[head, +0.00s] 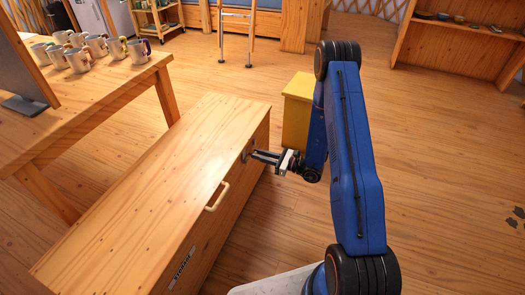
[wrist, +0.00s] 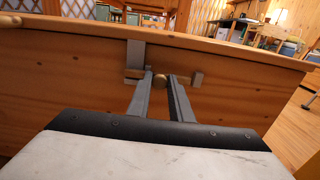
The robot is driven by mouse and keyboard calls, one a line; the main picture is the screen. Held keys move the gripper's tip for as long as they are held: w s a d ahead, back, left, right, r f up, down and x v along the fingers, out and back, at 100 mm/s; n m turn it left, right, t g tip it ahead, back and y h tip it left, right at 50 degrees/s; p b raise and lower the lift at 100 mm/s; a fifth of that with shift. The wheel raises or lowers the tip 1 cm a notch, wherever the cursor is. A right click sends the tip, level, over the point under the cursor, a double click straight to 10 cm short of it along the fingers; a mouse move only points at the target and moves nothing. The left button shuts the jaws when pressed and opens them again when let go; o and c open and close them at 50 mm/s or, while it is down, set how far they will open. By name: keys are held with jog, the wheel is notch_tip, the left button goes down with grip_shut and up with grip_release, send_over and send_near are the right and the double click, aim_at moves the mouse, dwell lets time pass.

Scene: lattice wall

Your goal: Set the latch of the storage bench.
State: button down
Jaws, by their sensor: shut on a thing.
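A grey metal plate (wrist: 136,54) hangs from the lid edge left of the knob. The fingers partly hide the latch bar.
A wooden table (head: 110,80) with several mugs (head: 79,58) is at the left. The floor at the right is mostly clear.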

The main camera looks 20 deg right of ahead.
jog(key=shift+s+a, duration=0.15)
jog(key=shift+s, duration=0.1)
jog(key=c, duration=1.6)
grip_release()
jog(key=shift+c, duration=0.2)
jog(key=v, duration=1.7)
jog(key=shift+s, duration=0.15)
